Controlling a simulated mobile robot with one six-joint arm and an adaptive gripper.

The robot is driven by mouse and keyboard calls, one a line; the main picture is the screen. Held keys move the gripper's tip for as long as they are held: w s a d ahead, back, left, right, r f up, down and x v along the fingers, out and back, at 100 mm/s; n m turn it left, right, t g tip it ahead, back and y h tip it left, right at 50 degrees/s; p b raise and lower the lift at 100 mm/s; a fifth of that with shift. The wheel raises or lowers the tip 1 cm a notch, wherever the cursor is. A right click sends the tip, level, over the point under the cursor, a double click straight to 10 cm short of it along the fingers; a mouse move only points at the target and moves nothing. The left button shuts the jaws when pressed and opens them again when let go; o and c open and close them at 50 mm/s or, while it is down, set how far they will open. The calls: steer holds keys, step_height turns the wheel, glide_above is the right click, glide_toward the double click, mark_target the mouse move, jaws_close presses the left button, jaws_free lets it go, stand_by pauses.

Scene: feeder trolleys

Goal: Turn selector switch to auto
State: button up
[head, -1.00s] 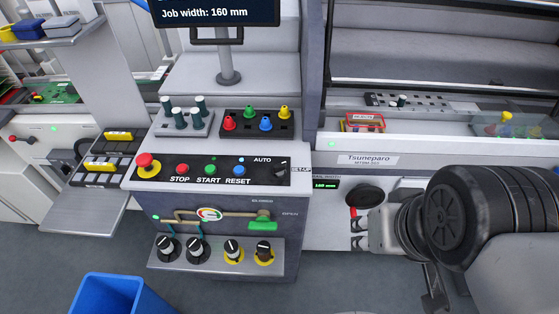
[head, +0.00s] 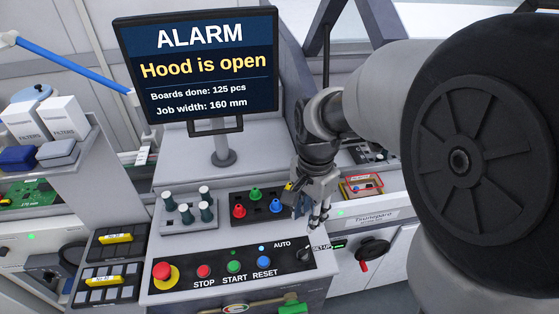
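The selector switch (head: 304,255) is a small black knob at the right end of the black control panel (head: 190,283). The AUTO label is up and left of it, and the SET-UP label is to its right. Its pointer seems turned toward SET-UP, but it is too small to be sure. My gripper (head: 318,222) points down just above and slightly right of the switch, seemingly apart from it. It holds nothing that I can see. The gap between its fingers is too small to judge.
A red emergency button (head: 162,270) and STOP, START and RESET buttons line the panel's left. Behind stand a grey block of bottles (head: 186,212) and a black tray of coloured knobs (head: 258,207). The screen (head: 203,65) reads "ALARM Hood is open".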

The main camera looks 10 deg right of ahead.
mark_target(304, 250)
step_height(304, 250, down, 16)
steer(key=b, duration=0.5)
steer(key=shift+r, duration=0.1)
steer(key=shift+c, duration=0.6)
jaws_close()
